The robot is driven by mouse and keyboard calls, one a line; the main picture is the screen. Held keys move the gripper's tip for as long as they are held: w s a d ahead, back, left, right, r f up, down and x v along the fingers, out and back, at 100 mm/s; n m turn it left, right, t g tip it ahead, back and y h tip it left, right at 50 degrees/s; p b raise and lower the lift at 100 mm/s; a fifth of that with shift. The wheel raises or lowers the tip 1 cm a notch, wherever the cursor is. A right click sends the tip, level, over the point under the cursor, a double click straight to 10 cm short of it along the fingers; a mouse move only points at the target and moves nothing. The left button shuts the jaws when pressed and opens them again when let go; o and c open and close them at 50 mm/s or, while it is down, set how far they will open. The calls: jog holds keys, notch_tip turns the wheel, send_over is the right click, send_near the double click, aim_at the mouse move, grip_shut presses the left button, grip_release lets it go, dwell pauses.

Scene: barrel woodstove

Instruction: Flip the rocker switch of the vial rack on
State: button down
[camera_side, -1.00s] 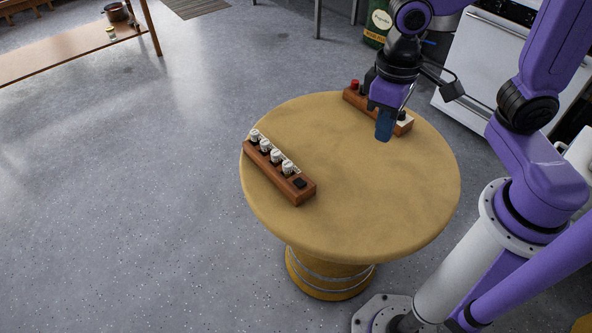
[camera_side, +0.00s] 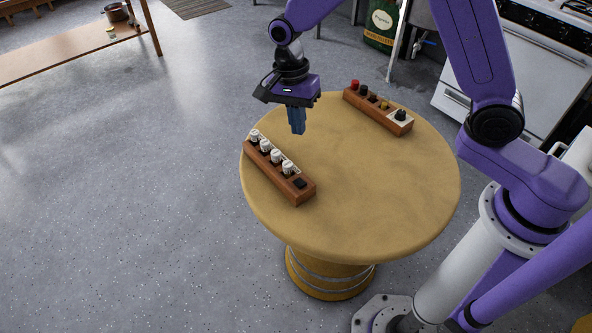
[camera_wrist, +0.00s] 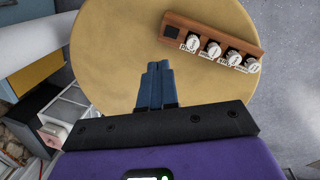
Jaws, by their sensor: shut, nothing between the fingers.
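The vial rack is a wooden block (camera_side: 262,166) with several white-capped vials in a row, on the left part of the round table. Its black rocker switch (camera_side: 300,183) is at the near right end; which way it is tipped is too small to tell. The rack (camera_wrist: 222,32) also shows at the upper right of the wrist view, with the dark switch (camera_wrist: 173,31) at its left end. My gripper (camera_side: 298,132) is shut and empty, pointing down above the table, behind and above the rack and apart from it. Its blue fingers (camera_wrist: 157,72) are together in the wrist view.
A second wooden block (camera_side: 377,112) with red, dark and yellowish pieces and a black knob stands at the table's back right. The round tabletop (camera_side: 365,185) is clear between the blocks. A white stove (camera_side: 500,75) stands behind at the right.

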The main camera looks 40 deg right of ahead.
jog(key=w+f+m, duration=0.2)
jog(key=m, duration=0.1)
jog(key=w+f+m, duration=0.2)
jog(key=shift+d, duration=0.25)
jog(key=shift+s, duration=0.1)
send_near(302, 184)
jog(key=f, duration=0.3)
jog(key=w+f, duration=0.1)
jog(key=f, duration=0.2)
jog(key=shift+d, duration=0.15)
jog(key=shift+f, duration=0.6)
jog(key=shift+f, duration=0.4)
jog(key=shift+s, duration=0.25)
jog(key=shift+s+r+g, duration=0.3)
jog(key=shift+s, duration=0.45)
